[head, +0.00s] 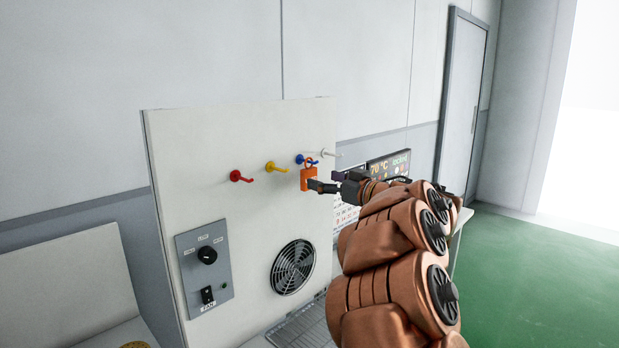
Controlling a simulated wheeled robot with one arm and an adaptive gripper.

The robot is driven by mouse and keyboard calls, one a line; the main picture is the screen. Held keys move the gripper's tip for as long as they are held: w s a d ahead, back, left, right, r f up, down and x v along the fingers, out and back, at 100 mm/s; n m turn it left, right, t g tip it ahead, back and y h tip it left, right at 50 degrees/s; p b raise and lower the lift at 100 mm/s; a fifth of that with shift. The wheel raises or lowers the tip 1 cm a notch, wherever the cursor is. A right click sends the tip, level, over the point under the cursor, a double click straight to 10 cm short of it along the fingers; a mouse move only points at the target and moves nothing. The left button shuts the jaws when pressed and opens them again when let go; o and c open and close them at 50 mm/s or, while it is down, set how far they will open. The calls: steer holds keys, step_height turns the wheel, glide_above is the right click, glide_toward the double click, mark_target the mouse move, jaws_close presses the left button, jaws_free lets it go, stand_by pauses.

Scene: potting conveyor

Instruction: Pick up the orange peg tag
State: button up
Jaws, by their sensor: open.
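The orange peg tag (308,181) hangs by its ring from the blue peg (306,160) on the upright white panel. My gripper (318,186) is at the tag's right side, with its dark fingers reaching in from the right. The fingers overlap the tag's right edge in the picture. I cannot tell whether they touch it. The gripper is open, and the far finger is partly hidden.
A red peg (240,176), a yellow peg (275,168) and a white peg (329,154) stick out of the panel (215,140). A control plate (205,270) and a round fan (292,267) sit below. A display (388,168) stands behind my arm.

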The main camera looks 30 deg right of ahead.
mark_target(311, 175)
steer(key=p+x, duration=0.2)
steer(key=x, duration=0.4)
steer(key=shift+w+r, duration=0.2)
steer(key=shift+w, duration=0.05)
steer(key=c, duration=1.2)
